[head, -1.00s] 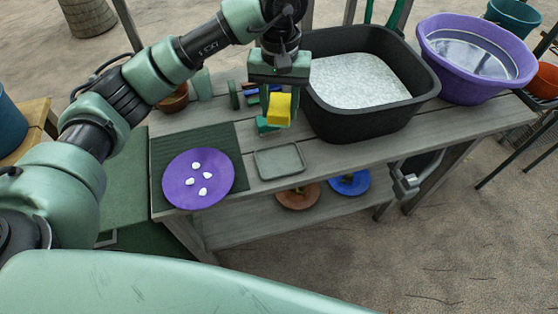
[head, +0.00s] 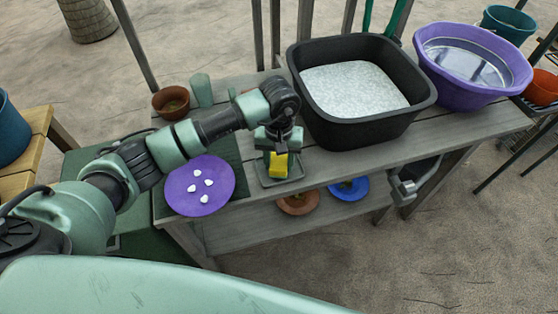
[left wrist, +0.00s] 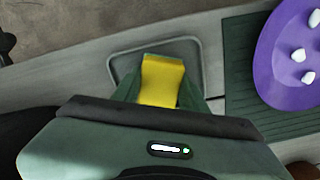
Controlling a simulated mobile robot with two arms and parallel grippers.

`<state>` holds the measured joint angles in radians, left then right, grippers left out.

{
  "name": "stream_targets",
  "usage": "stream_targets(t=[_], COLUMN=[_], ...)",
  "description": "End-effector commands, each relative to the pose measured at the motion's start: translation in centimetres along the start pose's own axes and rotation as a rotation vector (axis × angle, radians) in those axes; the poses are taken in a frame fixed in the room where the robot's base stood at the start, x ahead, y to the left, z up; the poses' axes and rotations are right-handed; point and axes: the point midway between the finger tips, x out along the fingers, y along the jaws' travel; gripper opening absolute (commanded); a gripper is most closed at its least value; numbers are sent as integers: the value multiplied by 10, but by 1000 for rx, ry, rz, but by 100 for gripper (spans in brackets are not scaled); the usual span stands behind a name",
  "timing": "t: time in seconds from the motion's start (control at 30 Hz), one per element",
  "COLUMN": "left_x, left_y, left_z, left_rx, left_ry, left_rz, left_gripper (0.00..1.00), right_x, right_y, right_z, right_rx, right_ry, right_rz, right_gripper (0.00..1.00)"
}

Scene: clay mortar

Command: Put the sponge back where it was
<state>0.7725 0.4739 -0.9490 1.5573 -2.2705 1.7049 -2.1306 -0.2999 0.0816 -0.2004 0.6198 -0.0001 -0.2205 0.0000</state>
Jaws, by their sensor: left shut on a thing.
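The yellow sponge (head: 278,164) is between the fingers of my left gripper (head: 278,172), which is shut on it. It also shows in the left wrist view (left wrist: 162,80), held between the green fingers. The gripper points down over the small grey-green tray (head: 265,182) near the table's front edge. In the left wrist view the tray's rim (left wrist: 112,66) shows around and beyond the sponge. I cannot tell whether the sponge touches the tray. My right gripper (head: 405,188) seems to be the grey piece at the table's front edge, too unclear to judge.
A purple disc with several white pebbles (head: 222,185) lies on a green mat left of the tray. A black tub (head: 375,128) of pale grains stands behind, to the right. A purple basin (head: 460,95) is at the far right. Terracotta (head: 298,205) and blue dishes (head: 350,190) are on the lower shelf.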

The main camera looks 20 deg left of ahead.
Motion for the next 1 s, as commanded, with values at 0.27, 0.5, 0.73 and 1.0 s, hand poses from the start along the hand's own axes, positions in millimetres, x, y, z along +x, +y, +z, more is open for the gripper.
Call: stream_targets(t=[0.27,0.5,0.73,1.0], left_x=[2,4,4,-16], left_y=[0,0,0,1], left_z=[-1,0,0,-2], left_rx=[1,1,1,3], left_ry=[2,2,2,7], left_rz=[1,1,1,2], left_gripper=[10,64,64,64], right_x=[1,4,4,3], right_y=[1,1,1,-1], right_z=[0,0,0,-1], right_rx=[2,2,1,2], right_ry=[0,1,1,2], right_rz=[2,1,1,-1], right_gripper=[36,36,36,36])
